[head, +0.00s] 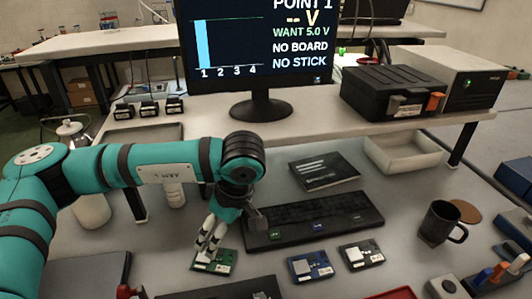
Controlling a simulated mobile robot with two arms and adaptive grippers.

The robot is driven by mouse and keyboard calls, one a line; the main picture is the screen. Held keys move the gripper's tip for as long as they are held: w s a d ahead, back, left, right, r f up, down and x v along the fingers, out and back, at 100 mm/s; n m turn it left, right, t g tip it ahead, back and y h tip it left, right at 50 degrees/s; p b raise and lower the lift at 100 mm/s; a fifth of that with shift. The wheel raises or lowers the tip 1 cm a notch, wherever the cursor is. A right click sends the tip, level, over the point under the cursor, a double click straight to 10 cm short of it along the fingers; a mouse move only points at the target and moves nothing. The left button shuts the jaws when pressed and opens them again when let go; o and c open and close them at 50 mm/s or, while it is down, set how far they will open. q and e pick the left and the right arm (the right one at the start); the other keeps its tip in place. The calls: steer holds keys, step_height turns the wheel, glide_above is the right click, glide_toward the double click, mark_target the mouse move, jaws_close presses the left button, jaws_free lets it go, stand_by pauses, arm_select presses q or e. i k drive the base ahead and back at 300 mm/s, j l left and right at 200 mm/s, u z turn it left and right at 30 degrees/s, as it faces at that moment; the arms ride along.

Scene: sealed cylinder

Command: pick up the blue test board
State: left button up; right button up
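The blue test board (310,266) lies flat on the grey worktop, at the lower middle of the head view, between a green board (226,257) and a dark board (362,254). My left gripper (206,250) points down over the green board, to the left of the blue board and apart from it. Its two pale fingers are close together and partly overlap in this view. I cannot tell whether they touch the green board or hold anything. My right gripper is not in view.
A black keyboard-like panel (315,220) lies behind the boards. A dark mug (440,222) stands to the right. The monitor (262,45) reads "NO BOARD" and "NO STICK". A black case (390,92) sits on the raised shelf. Red-handled items (395,294) lie at the front edge.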

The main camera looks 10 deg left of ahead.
mark_target(311, 266)
steer(key=k+l, duration=0.3)
steer(key=k, duration=0.15)
steer(key=k+l, duration=0.25)
steer(key=k, duration=0.25)
steer(key=k+l, duration=0.3)
steer(key=k, duration=0.15)
